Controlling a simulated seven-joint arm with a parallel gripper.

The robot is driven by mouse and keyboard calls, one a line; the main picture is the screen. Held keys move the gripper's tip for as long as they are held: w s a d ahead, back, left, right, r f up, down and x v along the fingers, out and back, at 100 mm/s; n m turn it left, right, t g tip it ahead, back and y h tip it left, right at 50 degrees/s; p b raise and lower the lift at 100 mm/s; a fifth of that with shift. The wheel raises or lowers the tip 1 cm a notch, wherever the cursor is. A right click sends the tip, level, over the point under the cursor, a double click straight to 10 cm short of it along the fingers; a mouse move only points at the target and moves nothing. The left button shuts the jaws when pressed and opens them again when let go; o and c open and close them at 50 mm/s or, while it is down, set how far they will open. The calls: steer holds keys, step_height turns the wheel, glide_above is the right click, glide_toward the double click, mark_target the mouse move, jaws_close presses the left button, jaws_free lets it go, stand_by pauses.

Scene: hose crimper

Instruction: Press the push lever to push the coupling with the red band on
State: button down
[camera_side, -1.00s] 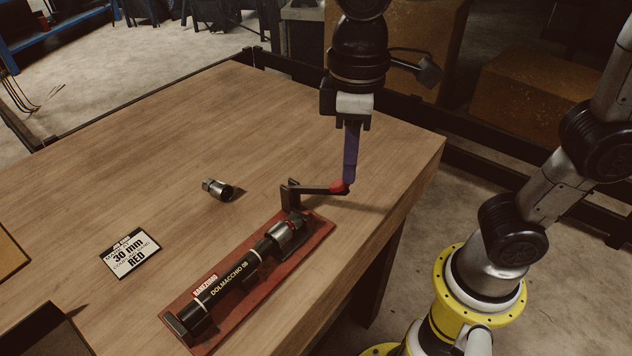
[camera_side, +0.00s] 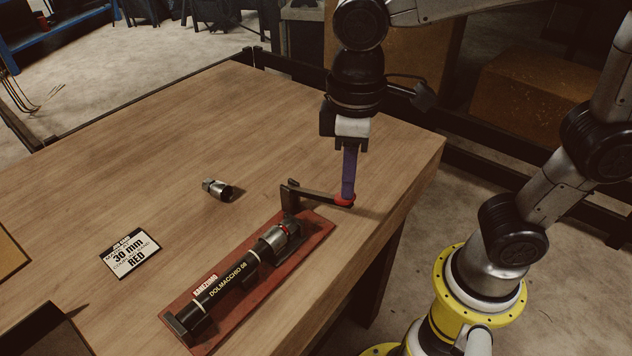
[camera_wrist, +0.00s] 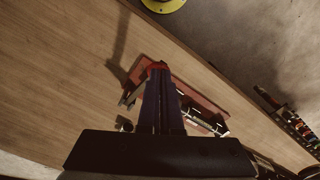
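The push lever (camera_side: 318,194) is a dark arm with a red knob (camera_side: 346,201), at the far end of the red base plate (camera_side: 207,335). My gripper (camera_side: 348,197) has its blue-purple fingers together, pointing down, with the tips at the knob. The wrist view shows the fingers (camera_wrist: 161,100) side by side over the red knob (camera_wrist: 158,65). The coupling with the red band (camera_side: 274,238) is silver and lies in line with the black hose (camera_side: 229,280), over its end. How deep the hose sits inside is hidden.
A loose silver coupling (camera_side: 217,189) lies on the table left of the lever. A card (camera_side: 131,254) reads 30 mm and RED. Dark-sided trays (camera_side: 45,335) stand at the lower left.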

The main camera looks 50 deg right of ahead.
mark_target(347, 201)
steer(key=shift+f, duration=2.3)
step_height(347, 201, up, 13)
stand_by(1.0)
steer(key=shift+r, duration=0.1)
